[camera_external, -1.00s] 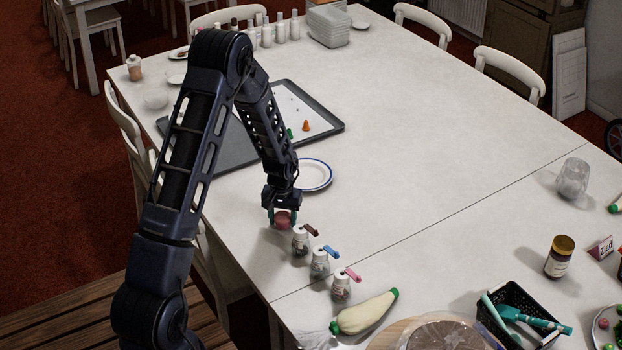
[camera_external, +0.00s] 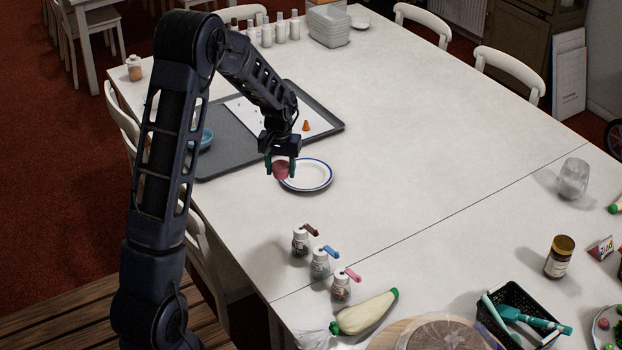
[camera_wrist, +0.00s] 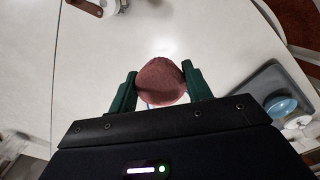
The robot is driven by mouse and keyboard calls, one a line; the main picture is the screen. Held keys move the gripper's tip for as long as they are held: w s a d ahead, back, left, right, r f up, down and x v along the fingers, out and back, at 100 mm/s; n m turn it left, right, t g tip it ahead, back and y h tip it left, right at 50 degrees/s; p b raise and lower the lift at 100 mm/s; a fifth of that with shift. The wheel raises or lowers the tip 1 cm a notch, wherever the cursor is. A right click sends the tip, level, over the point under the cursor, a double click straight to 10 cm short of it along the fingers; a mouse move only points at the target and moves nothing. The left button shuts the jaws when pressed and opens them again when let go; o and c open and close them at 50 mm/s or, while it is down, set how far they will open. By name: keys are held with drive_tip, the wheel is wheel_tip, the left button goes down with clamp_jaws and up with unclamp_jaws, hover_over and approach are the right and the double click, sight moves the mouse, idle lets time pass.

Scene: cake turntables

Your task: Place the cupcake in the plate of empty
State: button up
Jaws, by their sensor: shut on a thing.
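The cupcake (camera_external: 281,169), reddish pink, is between the green fingers of my gripper (camera_external: 281,168). My gripper is shut on it and holds it above the table. In the external view it shows in front of the left rim of the white plate (camera_external: 318,187) with a blue ring. The plate's visible part is empty. In the wrist view the cupcake (camera_wrist: 160,82) sits upright between the two fingers (camera_wrist: 160,85) and hides most of what lies beneath it. A bit of blue edge shows under it.
A grey tray (camera_external: 333,122) with a white sheet and an orange cone (camera_external: 306,126) lies behind the plate. A blue bowl (camera_external: 206,138) is on its left part. Several small bottles (camera_external: 320,264) stand nearer. The table right of the plate is clear.

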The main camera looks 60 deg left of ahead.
drive_tip(key=shift+w+a+r, duration=0.2)
drive_tip(key=shift+w+r, duration=0.05)
drive_tip(key=shift+r, duration=0.05)
drive_tip(key=r+n, duration=0.1)
drive_tip(key=n, duration=0.1)
hover_over(306, 177)
wheel_tip(306, 177, down, 20)
drive_tip(key=shift+s+d, duration=0.1)
idle(0.3)
drive_tip(key=o, duration=1)
drive_tip(key=shift+f, duration=0.1)
drive_tip(key=shift+c, duration=0.2)
